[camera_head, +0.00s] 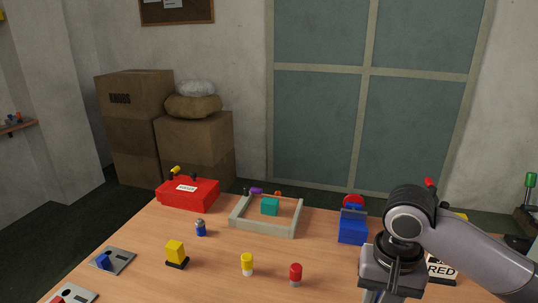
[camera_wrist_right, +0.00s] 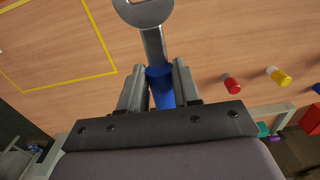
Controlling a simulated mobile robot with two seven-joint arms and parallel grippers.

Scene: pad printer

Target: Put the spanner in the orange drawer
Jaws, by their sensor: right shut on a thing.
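The spanner (camera_wrist_right: 153,45) shows in the right wrist view, with a grey metal head and shaft and a blue handle. My right gripper (camera_wrist_right: 159,72) is shut on the blue handle, with the open-ended head sticking out beyond the fingertips. In the head view my right gripper (camera_head: 374,293) is at the lower right over the table, and the spanner is mostly hidden. I see no orange drawer in either view. My left gripper is not in view.
The wooden table (camera_head: 220,270) holds a red box (camera_head: 188,194), a pale tray (camera_head: 265,231) with a teal block (camera_head: 270,206), a blue device (camera_head: 353,229), and yellow and red pieces. A yellow outline (camera_wrist_right: 107,40) marks the tabletop. Cardboard boxes (camera_head: 133,130) stand behind.

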